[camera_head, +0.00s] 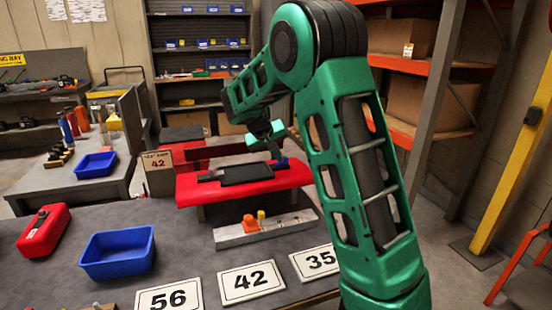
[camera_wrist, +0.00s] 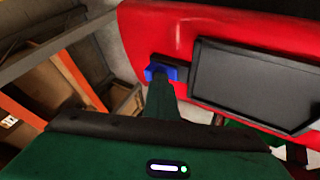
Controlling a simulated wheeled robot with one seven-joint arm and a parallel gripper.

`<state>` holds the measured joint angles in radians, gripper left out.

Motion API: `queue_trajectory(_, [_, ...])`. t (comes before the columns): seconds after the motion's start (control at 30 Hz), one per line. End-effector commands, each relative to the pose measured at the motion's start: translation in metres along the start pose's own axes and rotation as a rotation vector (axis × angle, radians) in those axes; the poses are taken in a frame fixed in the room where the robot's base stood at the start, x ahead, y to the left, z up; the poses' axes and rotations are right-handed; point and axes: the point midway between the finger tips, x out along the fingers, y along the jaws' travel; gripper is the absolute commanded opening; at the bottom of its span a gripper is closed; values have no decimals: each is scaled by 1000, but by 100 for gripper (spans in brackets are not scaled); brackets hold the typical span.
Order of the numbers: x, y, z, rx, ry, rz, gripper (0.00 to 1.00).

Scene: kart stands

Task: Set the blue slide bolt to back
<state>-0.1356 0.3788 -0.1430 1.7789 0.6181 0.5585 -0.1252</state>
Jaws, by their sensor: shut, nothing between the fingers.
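The blue slide bolt (camera_head: 281,162) sits at the right end of a dark plate on the red stand (camera_head: 190,190). In the wrist view the blue bolt (camera_wrist: 153,68) shows at the left end of a short dark bar, beside a grey panel. My gripper (camera_wrist: 162,84) is shut with nothing held. Its fingertips overlap the lower part of the bolt in that view; I cannot tell whether they touch it.
A sign reading 42 (camera_head: 159,172) stands left of the red stand. In front are a grey strip with orange and yellow pieces (camera_head: 251,224), a blue bin (camera_head: 117,254), a red case (camera_head: 44,230) and number cards (camera_head: 250,283). Shelving (camera_head: 450,80) rises at the right.

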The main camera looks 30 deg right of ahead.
Motion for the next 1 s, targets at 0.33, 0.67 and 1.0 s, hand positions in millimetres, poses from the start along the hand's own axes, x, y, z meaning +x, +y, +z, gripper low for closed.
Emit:
queue_trajectory(0.33, [-7, -13, 0, 3, -2, 4, 0])
queue_trajectory(0.67, [-62, -32, 0, 5, 0, 1, 0])
queue_trajectory(1.0, [-107, -26, 0, 11, -5, 5, 0])
